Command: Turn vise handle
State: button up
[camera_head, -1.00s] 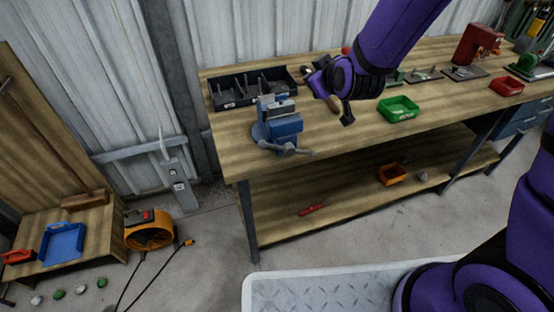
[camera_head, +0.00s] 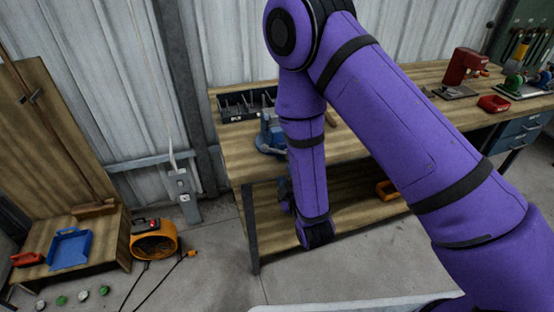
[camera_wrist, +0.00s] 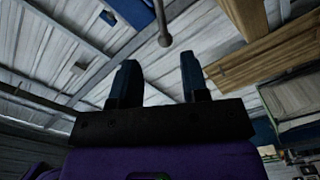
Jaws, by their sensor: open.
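The blue vise (camera_head: 268,138) stands at the left front of the workbench in the head view, with its right part hidden behind my arm. In the wrist view, which looks upward, part of the blue vise (camera_wrist: 128,10) shows at the top. The vise handle (camera_wrist: 163,32), a grey rod with a rounded end, hangs into the picture there. My gripper (camera_wrist: 158,68) is open and empty, its two dark fingers pointing up toward the handle. The rod end lies beyond the fingertips, between them in the picture, apparently not touching. The handle is hidden in the head view.
The wooden workbench (camera_head: 235,155) has a lower shelf (camera_head: 268,220) under the vise. A black divided bin (camera_head: 235,107) sits behind the vise. An orange tray (camera_head: 385,188) is on the shelf. An orange fan (camera_head: 153,240) stands on the floor at left.

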aim_at(275, 152)
jog(key=x, duration=1)
jog(key=shift+w+a+f, duration=0.15)
jog(key=shift+w, duration=0.05)
jog(key=shift+c, duration=0.4)
grip_shut()
